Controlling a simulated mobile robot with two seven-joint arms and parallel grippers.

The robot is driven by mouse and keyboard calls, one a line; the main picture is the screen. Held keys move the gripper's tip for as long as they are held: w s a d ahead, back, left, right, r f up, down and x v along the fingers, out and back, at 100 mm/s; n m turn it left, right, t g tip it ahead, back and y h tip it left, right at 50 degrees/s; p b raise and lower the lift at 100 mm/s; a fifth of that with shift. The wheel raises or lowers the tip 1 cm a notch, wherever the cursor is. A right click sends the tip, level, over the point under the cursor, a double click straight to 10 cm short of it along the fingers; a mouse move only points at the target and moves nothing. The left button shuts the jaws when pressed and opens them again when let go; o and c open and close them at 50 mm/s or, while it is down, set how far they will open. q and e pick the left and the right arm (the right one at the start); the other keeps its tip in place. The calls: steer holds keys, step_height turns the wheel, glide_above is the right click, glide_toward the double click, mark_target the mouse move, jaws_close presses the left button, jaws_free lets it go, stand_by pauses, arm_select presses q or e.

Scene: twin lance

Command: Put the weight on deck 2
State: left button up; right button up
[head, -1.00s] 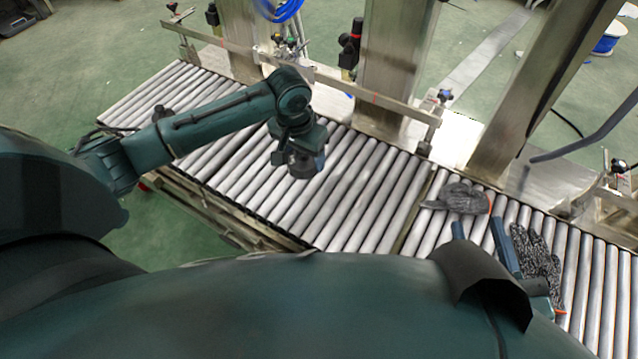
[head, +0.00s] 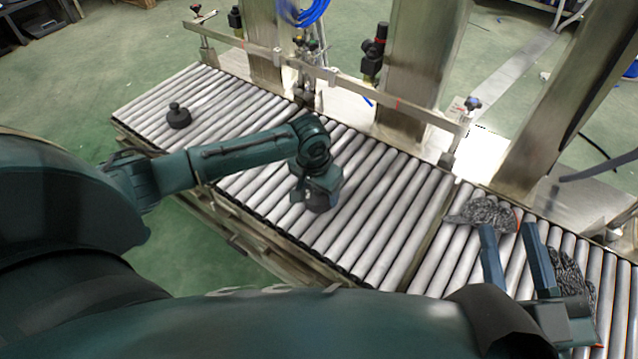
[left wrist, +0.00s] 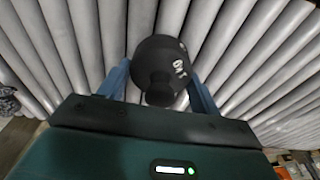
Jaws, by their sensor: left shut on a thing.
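A dark round weight (left wrist: 165,62) with a knob and pale marks sits between the fingers of my left gripper (left wrist: 160,88) in the left wrist view. My left gripper (head: 318,204) is shut on it over the middle roller section (head: 385,215) in the head view. There the weight (head: 321,203) is mostly hidden by the gripper; I cannot tell whether it touches the rollers. A second black knobbed weight (head: 178,118) stands upright on the far left rollers. My right gripper (head: 508,232) is open, over the right rollers. No deck number is readable.
A metal rail (head: 345,82) and posts (head: 408,60) line the far edge. Rollers around my left gripper look clear.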

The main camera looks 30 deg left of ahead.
arm_select(q)
steer(key=shift+w, duration=0.15)
arm_select(e)
steer(key=shift+r, duration=0.3)
arm_select(q)
steer(key=o, duration=1.3)
steer(key=shift+f, duration=0.2)
steer(key=o, duration=0.4)
steer(key=shift+o, duration=0.2)
arm_select(e)
steer(key=shift+s+f, duration=0.1)
steer(key=shift+f, duration=0.2)
arm_select(q)
steer(key=shift+r, duration=0.1)
